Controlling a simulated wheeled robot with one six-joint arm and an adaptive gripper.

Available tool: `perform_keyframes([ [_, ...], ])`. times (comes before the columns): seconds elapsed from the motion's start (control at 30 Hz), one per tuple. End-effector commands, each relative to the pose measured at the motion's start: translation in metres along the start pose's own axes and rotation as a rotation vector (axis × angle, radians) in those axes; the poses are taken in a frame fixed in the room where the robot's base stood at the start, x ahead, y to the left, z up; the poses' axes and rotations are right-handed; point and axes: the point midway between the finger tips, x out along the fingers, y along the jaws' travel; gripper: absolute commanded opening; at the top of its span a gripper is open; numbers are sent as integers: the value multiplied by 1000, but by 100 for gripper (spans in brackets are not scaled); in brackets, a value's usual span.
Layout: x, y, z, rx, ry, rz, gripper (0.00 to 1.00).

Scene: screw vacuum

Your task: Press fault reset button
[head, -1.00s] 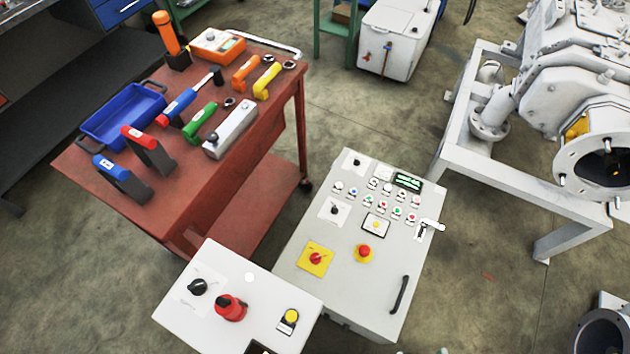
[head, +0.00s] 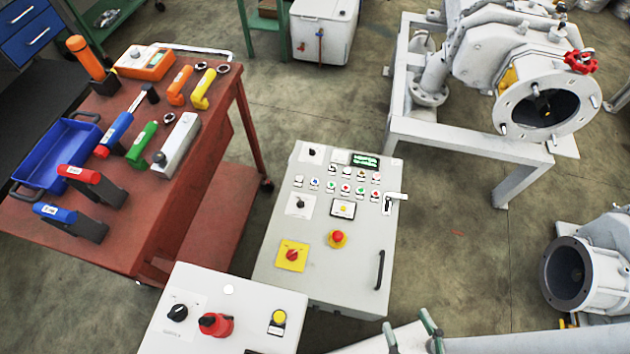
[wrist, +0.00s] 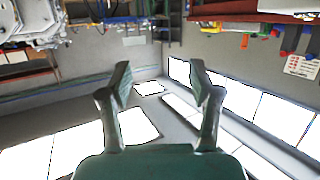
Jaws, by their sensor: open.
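A grey control cabinet (head: 330,262) stands in the middle of the head view, with rows of small coloured buttons (head: 345,186). A yellow button on a framed plate (head: 343,208) is below those rows. A nearer grey box (head: 222,290) carries another yellow button (head: 279,318). The labels are too small to read, so I cannot tell which is fault reset. My gripper (head: 408,322) is open and empty at the bottom edge, right of the box and nearer than the cabinet. It also shows in the wrist view (wrist: 160,72), with nothing between its fingers.
A red emergency stop (head: 337,238), a yellow-backed red switch (head: 292,254) and a handle (head: 380,269) are on the cabinet. A red tool table (head: 150,235) stands left. A pump frame (head: 470,138) stands behind right. A flanged pipe (head: 568,273) is far right. Floor between is clear.

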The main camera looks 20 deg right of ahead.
Motion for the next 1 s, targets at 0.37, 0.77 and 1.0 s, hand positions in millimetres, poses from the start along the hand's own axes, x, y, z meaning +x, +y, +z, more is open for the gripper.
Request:
perform_keyframes([
  [0.37, 0, 0, 0, 0, 0, 0, 0],
  [0.77, 0, 0, 0, 0, 0, 0, 0],
  [1.0, 0, 0, 0, 0, 0, 0, 0],
])
